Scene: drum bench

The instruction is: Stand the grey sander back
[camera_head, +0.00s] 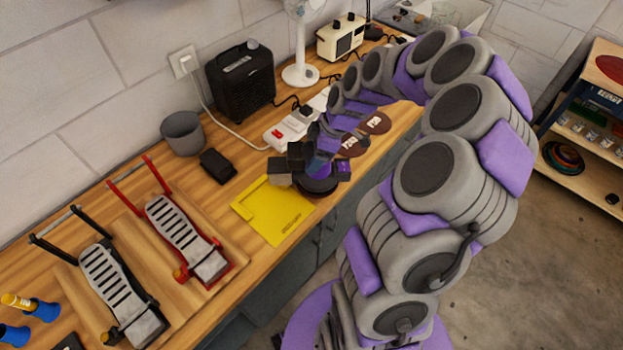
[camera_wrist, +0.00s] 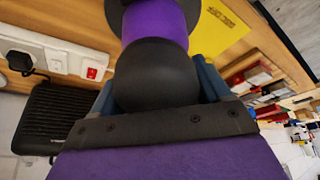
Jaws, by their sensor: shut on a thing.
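My gripper (camera_head: 310,170) is shut on a sander-like tool with a rounded black cap (camera_wrist: 155,75), a purple band and a wide dark disc base (camera_head: 318,187). The tool looks black and purple; I see no clearly grey sander. In the wrist view the cap sits between the jaws, with the disc beyond it. In the head view the disc is low by the right corner of a flat yellow plate (camera_head: 272,212); whether it touches the bench is unclear. Fingers and arm partly hide the tool.
Brown discs (camera_head: 376,123) with pale labels lie behind my gripper. A white power strip (camera_head: 285,132), black box (camera_head: 240,80), grey pot (camera_head: 183,133) and small black block (camera_head: 217,165) stand towards the wall. Black (camera_head: 115,285) and red (camera_head: 185,232) pedals occupy the left.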

